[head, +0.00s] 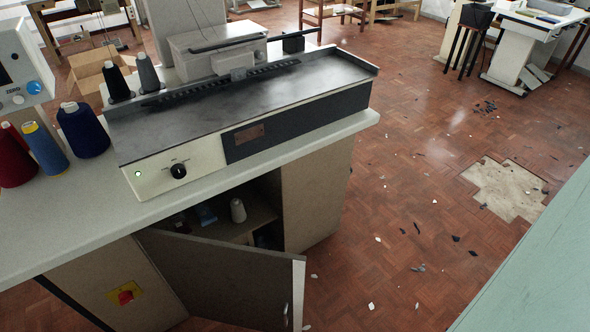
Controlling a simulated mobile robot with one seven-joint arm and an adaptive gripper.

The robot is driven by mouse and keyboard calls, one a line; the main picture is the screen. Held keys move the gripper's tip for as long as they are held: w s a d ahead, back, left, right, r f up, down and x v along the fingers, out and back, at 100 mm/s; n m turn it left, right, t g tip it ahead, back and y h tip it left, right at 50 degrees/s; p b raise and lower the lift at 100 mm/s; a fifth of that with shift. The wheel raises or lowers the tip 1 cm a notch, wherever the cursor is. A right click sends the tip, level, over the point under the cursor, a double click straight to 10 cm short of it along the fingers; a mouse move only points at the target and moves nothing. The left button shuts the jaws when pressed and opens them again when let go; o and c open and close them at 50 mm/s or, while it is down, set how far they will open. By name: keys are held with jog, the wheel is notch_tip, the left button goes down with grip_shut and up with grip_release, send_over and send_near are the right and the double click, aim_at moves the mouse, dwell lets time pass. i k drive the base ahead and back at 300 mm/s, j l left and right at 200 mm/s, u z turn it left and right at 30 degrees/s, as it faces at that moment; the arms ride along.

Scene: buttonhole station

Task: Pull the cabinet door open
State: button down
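The cabinet door (230,285) is a grey-brown panel under the worktop, at the bottom of the head view. It stands partly open, swung outward from its left side. Its pale free edge is on the right, with a small upright metal handle (286,313) near that edge. The bottom of the door is cut off by the picture. Behind it the cabinet interior (262,212) shows, with a white thread cone (238,210) and some dark and blue items on a shelf. My gripper is not in view.
The worktop (60,235) overhangs the cabinet and carries a buttonhole machine (240,100) and several thread cones. A red switch on a yellow plate (126,293) sits left of the door. Parquet floor (375,245) lies right, with scattered chips. A flat green surface (540,270) fills the lower right.

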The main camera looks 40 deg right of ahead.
aim_at(254, 289)
jog(key=l+u, duration=0.15)
jog(key=l, duration=0.4)
jog(key=l+u, duration=0.15)
jog(key=l, duration=0.4)
jog(key=l+u, duration=0.15)
jog(key=l, duration=0.35)
jog(key=k+l+u, duration=0.15)
jog(key=l, duration=0.4)
jog(key=k+l+u, duration=0.15)
jog(key=l, duration=0.35)
jog(key=k+l+u, duration=0.1)
jog(key=l, duration=0.45)
jog(key=k+l+u, duration=0.15)
jog(key=l, duration=0.35)
jog(key=k+l+u, duration=0.15)
jog(key=l, duration=0.35)
